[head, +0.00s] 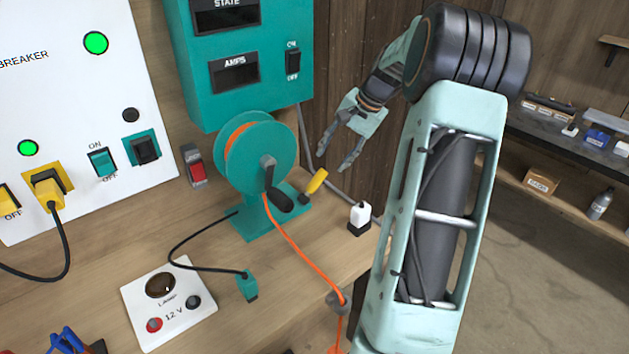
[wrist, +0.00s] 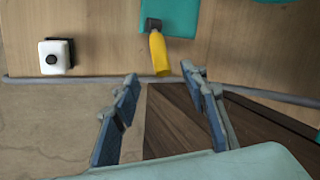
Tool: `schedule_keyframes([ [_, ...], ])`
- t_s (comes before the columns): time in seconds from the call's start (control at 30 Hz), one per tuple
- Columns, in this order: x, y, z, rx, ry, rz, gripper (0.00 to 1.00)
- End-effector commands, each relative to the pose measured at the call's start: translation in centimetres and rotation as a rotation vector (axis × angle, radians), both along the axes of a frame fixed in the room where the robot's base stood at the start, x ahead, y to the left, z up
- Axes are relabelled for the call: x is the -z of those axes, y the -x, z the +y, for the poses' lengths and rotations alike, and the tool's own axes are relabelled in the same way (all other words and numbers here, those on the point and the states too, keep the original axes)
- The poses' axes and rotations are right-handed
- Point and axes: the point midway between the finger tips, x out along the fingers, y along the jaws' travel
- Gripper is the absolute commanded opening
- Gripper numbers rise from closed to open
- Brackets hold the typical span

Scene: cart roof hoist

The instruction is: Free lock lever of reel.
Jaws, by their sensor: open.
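The reel (head: 241,154) is a teal drum with orange cable on a teal stand, with a black-handled crank (head: 281,200) on its front. The lock lever (head: 316,182) is a yellow handle on a dark pivot at the right of the reel's base. In the wrist view the yellow lever (wrist: 159,54) lies beyond the fingertips, near the middle. My gripper (head: 337,162) is open and empty, above and to the right of the lever, apart from it. Its two fingers (wrist: 160,85) show in the wrist view with a gap between them.
A white and black block (head: 360,217) stands right of the lever on the bench. A grey pipe (wrist: 75,80) runs along the bench edge. Orange cable (head: 301,249) hangs from the reel to a dark ball. A black lead with a teal plug (head: 248,285) lies left of it.

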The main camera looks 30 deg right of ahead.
Motion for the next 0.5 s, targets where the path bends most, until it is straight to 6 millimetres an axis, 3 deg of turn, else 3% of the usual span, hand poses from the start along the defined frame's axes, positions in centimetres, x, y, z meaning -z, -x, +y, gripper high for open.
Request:
schedule_keyframes([
  [0.5, 7.6, -3.1, 2.0, -0.002, -0.001, 0.001, 0.4],
])
